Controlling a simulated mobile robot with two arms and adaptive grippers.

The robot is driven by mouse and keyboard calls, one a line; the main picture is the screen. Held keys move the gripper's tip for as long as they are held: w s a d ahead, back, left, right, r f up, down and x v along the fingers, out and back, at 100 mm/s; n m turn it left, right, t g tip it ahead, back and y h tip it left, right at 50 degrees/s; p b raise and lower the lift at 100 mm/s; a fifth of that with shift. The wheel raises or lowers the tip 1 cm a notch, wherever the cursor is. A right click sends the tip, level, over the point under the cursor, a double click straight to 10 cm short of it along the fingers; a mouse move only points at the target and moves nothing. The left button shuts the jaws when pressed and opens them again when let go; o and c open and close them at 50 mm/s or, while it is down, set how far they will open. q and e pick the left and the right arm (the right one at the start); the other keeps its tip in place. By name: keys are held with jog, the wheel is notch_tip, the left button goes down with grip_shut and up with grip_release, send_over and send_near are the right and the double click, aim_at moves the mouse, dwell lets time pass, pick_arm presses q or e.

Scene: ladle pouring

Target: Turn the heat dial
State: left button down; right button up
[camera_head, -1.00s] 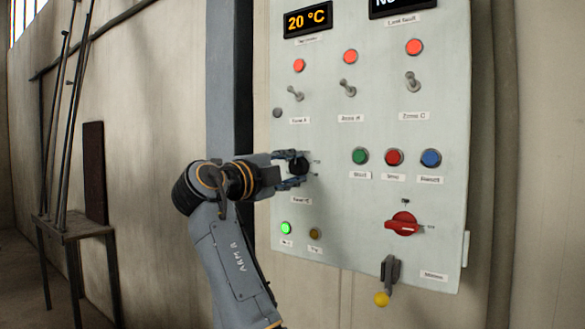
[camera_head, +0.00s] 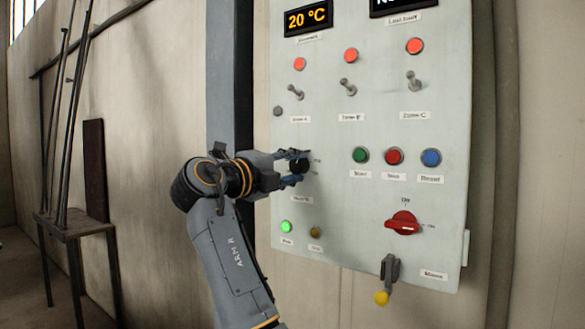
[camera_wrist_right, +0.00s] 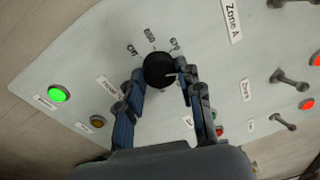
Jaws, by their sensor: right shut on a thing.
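The heat dial (camera_head: 301,165) is a round black knob on the left part of the pale control panel (camera_head: 330,220). In the right wrist view the dial (camera_wrist_right: 158,70) shows a light pointer line and scale marks around its far edge. My right gripper (camera_head: 293,167) comes in from the left and is shut on the dial, with one finger on each side of it. In the right wrist view, the fingertips (camera_wrist_right: 160,75) flank the knob. My left gripper is not in view.
An orange display (camera_head: 307,19) reads 20 °C. Toggle switches, including one (camera_head: 347,87) above the dial, stick out from the panel. A green button (camera_head: 360,156), a red rotary switch (camera_head: 403,223) and a yellow-tipped lever (camera_head: 382,298) are to the right. A green lamp (camera_head: 286,227) glows below the dial.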

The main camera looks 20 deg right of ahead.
jog(key=shift+f, duration=0.1)
jog(key=o, duration=1.2)
jog(key=shift+a, duration=0.1)
jog(key=v, duration=1.2)
